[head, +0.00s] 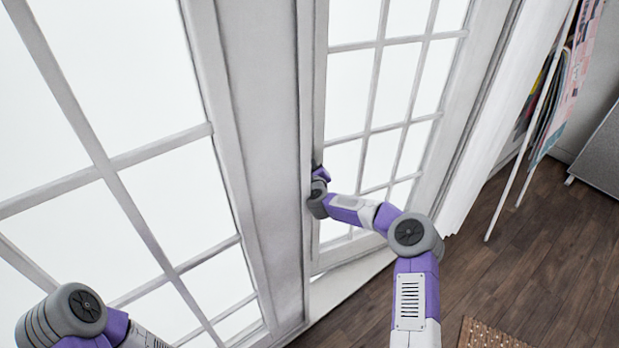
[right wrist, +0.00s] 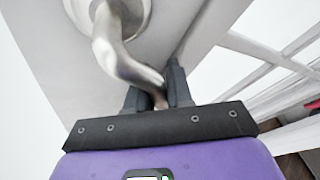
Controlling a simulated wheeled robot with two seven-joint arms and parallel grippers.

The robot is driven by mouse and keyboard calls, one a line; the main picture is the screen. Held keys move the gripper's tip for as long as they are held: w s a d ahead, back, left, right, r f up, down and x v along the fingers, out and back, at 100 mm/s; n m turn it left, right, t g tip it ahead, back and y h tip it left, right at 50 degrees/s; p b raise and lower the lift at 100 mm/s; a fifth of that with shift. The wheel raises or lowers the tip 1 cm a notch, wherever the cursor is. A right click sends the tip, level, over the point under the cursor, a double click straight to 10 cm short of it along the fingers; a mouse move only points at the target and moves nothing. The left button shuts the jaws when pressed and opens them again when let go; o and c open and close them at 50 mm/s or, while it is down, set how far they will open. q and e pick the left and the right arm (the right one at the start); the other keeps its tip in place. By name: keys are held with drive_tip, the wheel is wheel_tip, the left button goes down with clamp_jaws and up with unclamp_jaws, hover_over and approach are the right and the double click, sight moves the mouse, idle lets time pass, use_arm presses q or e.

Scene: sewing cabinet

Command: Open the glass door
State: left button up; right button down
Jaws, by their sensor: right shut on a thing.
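The white-framed glass door has two paned leaves in the head view, a large left leaf (head: 240,130) close to me and a right leaf (head: 440,140). My right arm reaches to the edge between them, with my right gripper (head: 320,173) there, partly hidden by its own wrist. In the right wrist view my right gripper (right wrist: 155,88) is shut on a curved metal door handle (right wrist: 112,48), its dark fingers on either side of the handle's lower end. The handle's round base sits on a white frame. My left arm shows at bottom left; its gripper is out of view.
A white curtain (head: 490,110) hangs right of the door. Further right are a rack with hanging fabrics (head: 570,80) and a grey cabinet (head: 600,150). The wooden floor (head: 520,250) is mostly clear, with a brown dotted mat (head: 490,335) at the bottom.

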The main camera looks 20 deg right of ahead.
drive_tip(key=shift+w+d+f, duration=0.1)
drive_tip(key=shift+w+d, duration=0.1)
drive_tip(key=c, duration=1.1)
unclamp_jaws()
drive_tip(key=shift+a, duration=0.2)
drive_tip(key=p+v, duration=0.1)
drive_tip(key=v, duration=0.6)
drive_tip(key=shift+s, duration=0.25)
